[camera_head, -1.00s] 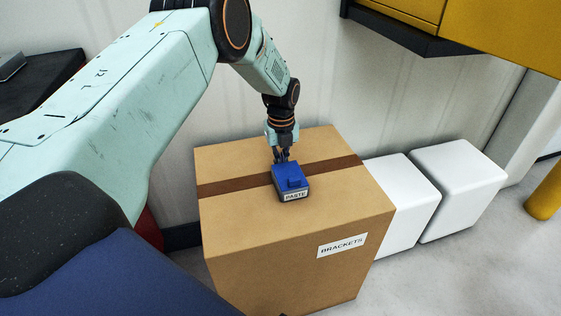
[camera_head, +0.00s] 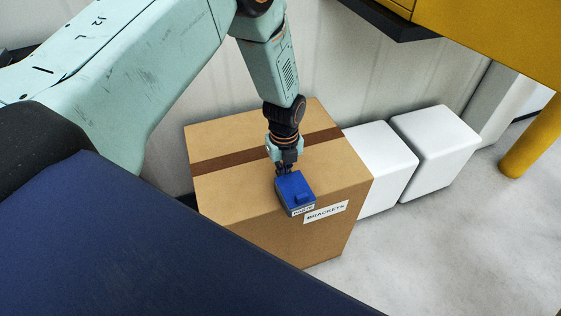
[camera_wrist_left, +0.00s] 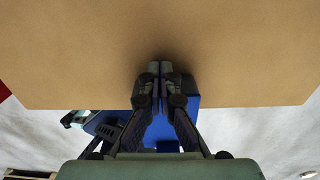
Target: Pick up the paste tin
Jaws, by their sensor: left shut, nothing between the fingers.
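The blue paste tin (camera_head: 295,192), with a white label on its front side, is at the front edge of the cardboard box (camera_head: 235,185) marked BRACKETS, and seems to stick out past that edge. My left gripper (camera_head: 284,171) points down right behind the tin, on its wall side. Its fingers are shut with nothing between them. In the left wrist view the shut fingers (camera_wrist_left: 153,82) cover much of the tin (camera_wrist_left: 190,100), so I cannot tell whether they touch it. My right gripper is not in view.
Two white blocks (camera_head: 435,138) stand right of the box along the wall. A yellow post (camera_head: 527,140) stands farther right, and a yellow cabinet (camera_head: 500,35) hangs above. The floor at the lower right is clear.

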